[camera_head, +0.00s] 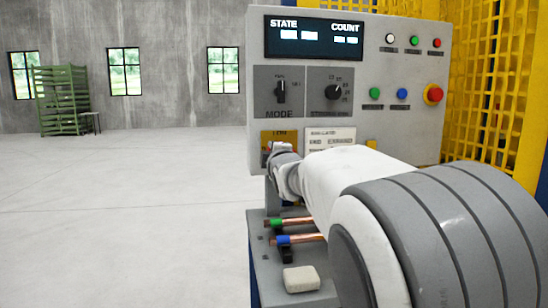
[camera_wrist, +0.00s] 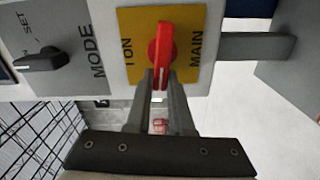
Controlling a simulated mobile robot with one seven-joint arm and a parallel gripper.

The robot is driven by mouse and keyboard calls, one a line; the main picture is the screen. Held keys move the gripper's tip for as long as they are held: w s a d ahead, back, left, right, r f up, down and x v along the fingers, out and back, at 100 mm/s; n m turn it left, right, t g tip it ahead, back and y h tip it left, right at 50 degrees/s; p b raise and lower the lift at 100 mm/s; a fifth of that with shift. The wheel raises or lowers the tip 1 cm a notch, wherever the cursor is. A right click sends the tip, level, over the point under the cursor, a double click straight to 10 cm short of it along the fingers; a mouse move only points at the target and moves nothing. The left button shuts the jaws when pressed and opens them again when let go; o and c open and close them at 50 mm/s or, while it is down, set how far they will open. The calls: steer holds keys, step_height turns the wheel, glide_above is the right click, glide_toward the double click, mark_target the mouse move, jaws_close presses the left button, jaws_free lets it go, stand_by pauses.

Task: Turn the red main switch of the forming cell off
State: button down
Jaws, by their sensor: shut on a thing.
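The red main switch (camera_wrist: 161,45) sits on a yellow plate (camera_wrist: 190,21) marked "ON" and "MAIN" in the wrist view. Its handle lies upright in that picture, crosswise to the line from "ON" to "MAIN". My gripper (camera_wrist: 160,82) is shut on the lower end of the handle, with a finger on each side. In the head view the yellow plate (camera_head: 266,136) shows at the lower left of the control panel (camera_head: 385,55). My wrist and arm cover most of the switch there.
A mode knob (camera_head: 281,90) and a second black knob (camera_head: 333,92) sit above the plate. Push buttons and a red emergency stop (camera_head: 433,94) are to the right. Copper tubes (camera_head: 299,239) and a pale block (camera_head: 301,279) lie below.

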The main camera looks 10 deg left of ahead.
steer(key=shift+f+n+b, duration=0.2)
steer(key=shift+n+b, duration=0.2)
steer(key=shift+n, duration=0.2)
steer(key=c, duration=0.8)
jaws_free()
steer(key=p+v, duration=0.4)
steer(key=v, duration=1.3)
steer(key=shift+s+p, duration=0.2)
steer(key=shift+p, duration=0.1)
steer(key=shift+d, duration=0.1)
